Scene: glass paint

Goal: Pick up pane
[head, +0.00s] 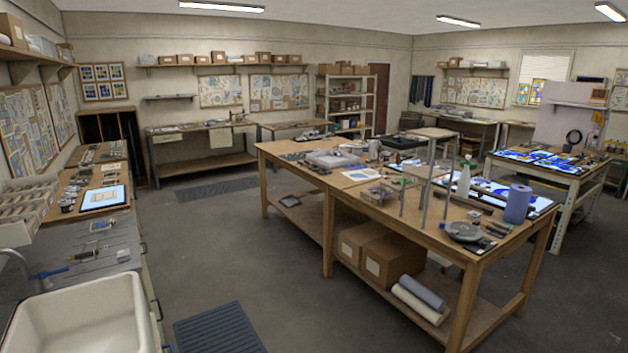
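Several pieces that look like glass panes are in view, and I cannot tell which one is the task's pane. Blue and white glass (548,160) lies flat on the bench at the right. More bright blue and white glass (537,203) lies near the right end of the central bench, partly hidden behind a bottle and a blue roll. A pale, lit panel with a dark frame (104,197) lies on the left counter. Neither of my grippers is in view.
The central wooden bench (292,153) carries tools, upright metal posts and a blue roll (517,204). Boxes (388,261) sit on its lower shelf. A white sink (82,315) is at the lower left. The floor between counter and bench is clear, with flat mats (218,328).

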